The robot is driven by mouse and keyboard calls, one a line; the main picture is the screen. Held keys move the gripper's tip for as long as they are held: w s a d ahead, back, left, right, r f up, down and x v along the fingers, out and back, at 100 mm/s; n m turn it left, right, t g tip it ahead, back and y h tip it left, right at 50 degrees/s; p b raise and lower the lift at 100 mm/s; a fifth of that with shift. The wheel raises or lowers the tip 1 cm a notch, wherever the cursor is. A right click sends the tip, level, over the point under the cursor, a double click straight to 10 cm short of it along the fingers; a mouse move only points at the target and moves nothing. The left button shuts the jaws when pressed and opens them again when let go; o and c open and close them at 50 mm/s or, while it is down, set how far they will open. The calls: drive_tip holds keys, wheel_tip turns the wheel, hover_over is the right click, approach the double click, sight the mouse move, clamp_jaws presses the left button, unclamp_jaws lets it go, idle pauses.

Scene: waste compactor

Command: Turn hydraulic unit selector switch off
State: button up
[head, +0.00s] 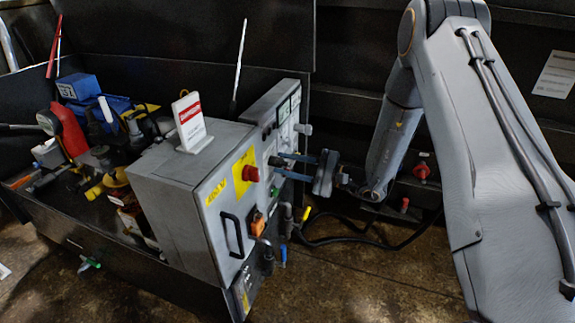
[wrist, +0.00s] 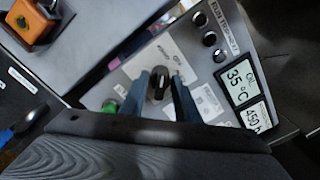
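The selector switch, a black knob (wrist: 160,83) on a pale plate, is on the grey control panel in the wrist view. Its pointer mark is too small to read surely. My gripper (wrist: 160,98) is open, with one dark blue finger on each side of the knob. I cannot tell whether the fingers touch it or how deep they reach. In the head view my gripper (head: 279,167) points left at the panel face of the hydraulic unit (head: 288,115). The knob is hard to make out there.
A red emergency button (head: 250,173) on yellow, a black handle (head: 231,236) and an orange switch (head: 258,222) are on the nearer cabinet. A green button (wrist: 110,106) and a lit display (wrist: 238,82) flank the knob. A bin of tools (head: 87,185) stands at left.

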drive_tip(key=c, duration=0.7)
drive_tip(key=shift+m, duration=0.3)
drive_tip(key=m+p, duration=0.1)
drive_tip(key=m, duration=0.2)
drive_tip(key=shift+s+p, duration=0.1)
drive_tip(key=shift+p, duration=0.25)
drive_tip(key=shift+f+m+p, duration=0.1)
drive_tip(key=shift+m+p, duration=0.55)
drive_tip(key=shift+m, duration=1.85)
drive_tip(key=o, duration=0.7)
